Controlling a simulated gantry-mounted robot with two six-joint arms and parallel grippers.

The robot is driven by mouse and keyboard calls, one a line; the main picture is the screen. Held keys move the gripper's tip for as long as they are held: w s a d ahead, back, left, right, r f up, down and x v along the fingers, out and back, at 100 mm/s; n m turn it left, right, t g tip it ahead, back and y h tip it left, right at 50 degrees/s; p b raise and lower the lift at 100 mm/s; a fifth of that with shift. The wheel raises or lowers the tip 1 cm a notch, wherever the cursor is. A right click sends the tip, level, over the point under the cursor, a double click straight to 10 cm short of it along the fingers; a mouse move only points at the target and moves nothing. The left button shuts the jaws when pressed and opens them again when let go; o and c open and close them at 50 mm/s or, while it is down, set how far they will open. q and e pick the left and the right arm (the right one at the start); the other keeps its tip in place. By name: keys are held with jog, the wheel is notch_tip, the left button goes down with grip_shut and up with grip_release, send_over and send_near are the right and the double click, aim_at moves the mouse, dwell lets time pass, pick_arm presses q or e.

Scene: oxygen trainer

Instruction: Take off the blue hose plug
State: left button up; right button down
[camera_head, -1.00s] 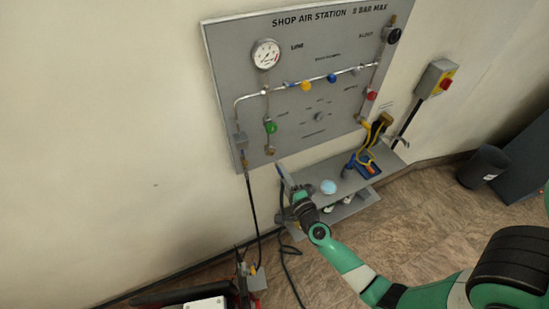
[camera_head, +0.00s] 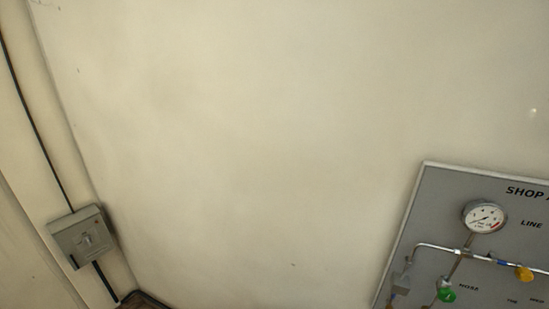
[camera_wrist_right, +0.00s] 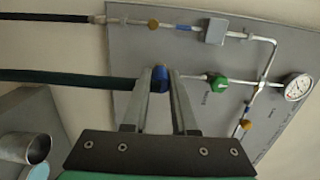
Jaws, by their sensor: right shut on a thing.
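In the right wrist view my right gripper (camera_wrist_right: 160,76) is shut on the blue hose plug (camera_wrist_right: 159,82), which sits between its two fingers. A dark hose (camera_wrist_right: 85,81) runs from the plug to the left. A short metal fitting and the green valve knob (camera_wrist_right: 217,81) lie just right of the fingers. The right finger partly hides the plug's end, so I cannot tell whether it is joined to the fitting. The head view shows the green knob (camera_head: 446,295) at the bottom right, but neither gripper nor the plug.
The grey panel (camera_head: 425,215) with its gauge (camera_head: 484,217) and yellow knob (camera_head: 524,273) is at the head view's lower right. A grey wall box (camera_head: 84,236) is at left. A second dark hose (camera_wrist_right: 45,17) and metal cylinders (camera_wrist_right: 25,147) show in the wrist view.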

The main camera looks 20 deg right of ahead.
jog(key=w+a+n+t+y, duration=0.1)
jog(key=w+a+n+y, duration=0.2)
jog(key=a, duration=0.7)
jog(key=w+a+n+t+y, duration=0.2)
jog(key=a+y, duration=0.2)
jog(key=a, duration=0.5)
jog(key=s+a+f+n+y, duration=0.1)
jog(key=a+n+y, duration=0.15)
jog(key=a, duration=0.55)
jog(key=s+a+n+y, duration=0.1)
jog(key=a+y, duration=0.2)
jog(key=a, duration=0.6)
jog(key=s+d+r+m+h+p, duration=0.1)
jog(key=d+r+m+h+p, duration=0.15)
jog(key=d+p, duration=0.4)
jog(key=s+d+r+m+h+p, duration=0.1)
jog(key=d+r+m+h+p, duration=0.2)
jog(key=d, duration=0.6)
jog(key=s+d+r+n+h+p, duration=0.1)
jog(key=s+d+r+p, duration=0.3)
jog(key=r+p, duration=0.3)
jog(key=shift+s+a+n+y+b, duration=0.2)
jog(key=shift+a+n+y, duration=0.25)
jog(key=shift+a+y, duration=0.2)
jog(key=shift+s+a+n+y+b, duration=0.1)
jog(key=shift+s+a+n+y, duration=0.1)
jog(key=shift+a+n+y, duration=0.4)
jog(key=shift+s+a+n+y+b, duration=0.1)
jog(key=shift+s+a+n+y, duration=0.2)
jog(key=shift+a+y, duration=0.45)
